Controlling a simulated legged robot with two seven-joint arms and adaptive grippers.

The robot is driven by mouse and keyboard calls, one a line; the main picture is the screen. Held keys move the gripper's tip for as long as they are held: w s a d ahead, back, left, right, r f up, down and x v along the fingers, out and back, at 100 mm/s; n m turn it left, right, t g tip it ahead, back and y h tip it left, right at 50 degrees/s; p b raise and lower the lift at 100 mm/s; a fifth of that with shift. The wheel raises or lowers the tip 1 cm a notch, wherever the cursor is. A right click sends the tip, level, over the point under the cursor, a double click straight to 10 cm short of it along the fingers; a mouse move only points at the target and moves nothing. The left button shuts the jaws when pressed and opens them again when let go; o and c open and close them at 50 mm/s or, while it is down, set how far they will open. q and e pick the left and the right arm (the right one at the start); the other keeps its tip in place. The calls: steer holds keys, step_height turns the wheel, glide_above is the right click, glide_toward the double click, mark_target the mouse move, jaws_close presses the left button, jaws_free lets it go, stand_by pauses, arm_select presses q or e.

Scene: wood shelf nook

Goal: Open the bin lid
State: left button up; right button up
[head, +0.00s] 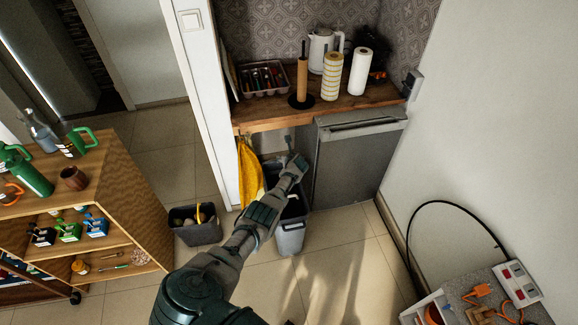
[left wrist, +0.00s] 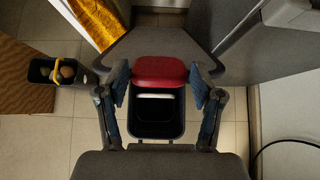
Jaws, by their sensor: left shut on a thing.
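The grey-blue bin (head: 290,238) stands on the floor under the wooden counter, partly behind my left arm. In the left wrist view the bin (left wrist: 157,122) shows its dark open inside, with a white bar in it. A red piece (left wrist: 160,70) lies across its far end, between my fingers. A grey panel (left wrist: 165,42), which looks like the bin lid, slants up behind the red piece. My left gripper (head: 295,162) is over the bin; its fingers (left wrist: 160,90) stand apart, closed on what looks like the lid. The exact contact is hidden. My right gripper is not in view.
A yellow cloth (head: 249,172) hangs left of the bin. A small dark caddy (head: 196,232) stands on the floor to the left. A grey appliance (head: 350,165) is close on the right. The wooden cart (head: 135,180) is farther left. Floor in front is clear.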

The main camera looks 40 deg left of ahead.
arm_select(q)
steer(key=shift+w+a+r, duration=0.5)
steer(key=shift+w+a, duration=0.1)
steer(key=shift+a, duration=0.05)
steer(key=o, duration=1.7)
steer(key=shift+s+d+r, duration=0.25)
steer(key=shift+d+r, duration=0.1)
steer(key=shift+d, duration=0.1)
steer(key=v, duration=1)
steer(key=shift+s+d+r, duration=0.2)
steer(key=shift+s, duration=0.05)
steer(key=shift+f, duration=0.1)
